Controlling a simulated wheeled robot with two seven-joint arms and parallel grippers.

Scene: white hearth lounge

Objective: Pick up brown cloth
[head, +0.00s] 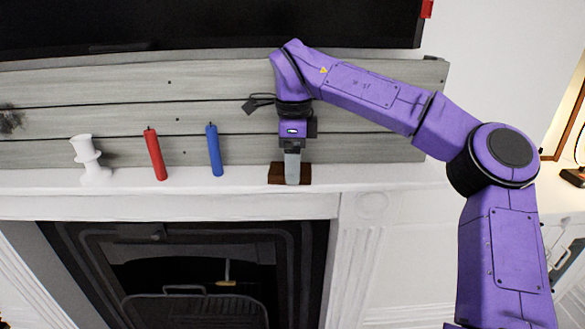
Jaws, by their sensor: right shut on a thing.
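The brown cloth (275,174) shows as a small dark brown patch on the white mantel shelf, toward its right part. My right gripper (292,180) points straight down at it and is shut on it. The gripper covers the middle of the cloth, so brown shows on both sides of the fingers. The cloth seems to be at the shelf surface; I cannot tell whether it is lifted. My left gripper is not in view.
On the mantel (240,180) stand a blue candle (214,150), a red candle (155,154) and a white candle holder (90,160). Grey planks (100,85) rise behind, with a dark screen (200,22) above. A fireplace (190,275) lies below. The mantel between blue candle and cloth is clear.

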